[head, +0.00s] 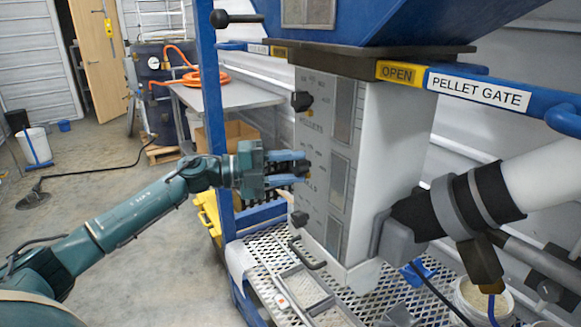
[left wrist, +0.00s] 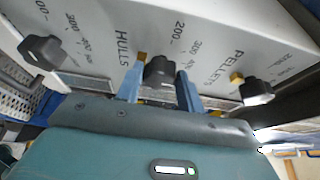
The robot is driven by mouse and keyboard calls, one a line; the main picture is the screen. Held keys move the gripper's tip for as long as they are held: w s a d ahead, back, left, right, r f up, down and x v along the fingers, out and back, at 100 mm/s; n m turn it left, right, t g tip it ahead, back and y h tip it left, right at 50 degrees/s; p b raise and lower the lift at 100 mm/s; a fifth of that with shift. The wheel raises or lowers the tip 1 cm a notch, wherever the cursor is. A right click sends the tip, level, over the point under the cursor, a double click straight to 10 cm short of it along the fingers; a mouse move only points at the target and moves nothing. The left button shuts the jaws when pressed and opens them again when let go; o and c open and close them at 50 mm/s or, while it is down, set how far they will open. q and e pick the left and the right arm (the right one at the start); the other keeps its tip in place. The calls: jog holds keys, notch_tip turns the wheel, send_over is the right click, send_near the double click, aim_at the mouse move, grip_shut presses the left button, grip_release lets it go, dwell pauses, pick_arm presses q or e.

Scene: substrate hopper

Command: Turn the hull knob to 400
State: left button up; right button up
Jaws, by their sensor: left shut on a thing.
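The hopper's tall white panel (head: 342,215) carries three dark knobs in a column. The hull knob (left wrist: 160,70) is the middle one, with the HULLS lettering (left wrist: 122,47) beside it and printed numbers 200, 300 and 400 on its other side. My left gripper (head: 305,167) reaches it from the left, its blue fingers shut on either side of the knob; it also shows in the left wrist view (left wrist: 162,82). A small yellow piece (left wrist: 141,57) shows beside the left fingertip. I cannot read the knob's setting. My right gripper is out of view.
The PELLETS knob (left wrist: 258,92) is above the hull knob and another black knob (left wrist: 41,49) is below it. A blue post (head: 211,100) stands near my left forearm. A perforated metal deck (head: 268,262) lies below. A wide pipe (head: 540,185) joins at right.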

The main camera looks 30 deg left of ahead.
pick_arm(q)
jog(key=o, duration=1)
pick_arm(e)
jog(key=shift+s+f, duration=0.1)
pick_arm(q)
jog(key=shift+s+a+f, duration=0.1)
jog(key=shift+s+a, duration=0.1)
jog(key=shift+a, duration=0.1)
jog(key=b+v, duration=0.5)
jog(key=v, duration=0.7)
jog(key=shift+s+a, duration=0.1)
jog(key=shift+a, duration=0.05)
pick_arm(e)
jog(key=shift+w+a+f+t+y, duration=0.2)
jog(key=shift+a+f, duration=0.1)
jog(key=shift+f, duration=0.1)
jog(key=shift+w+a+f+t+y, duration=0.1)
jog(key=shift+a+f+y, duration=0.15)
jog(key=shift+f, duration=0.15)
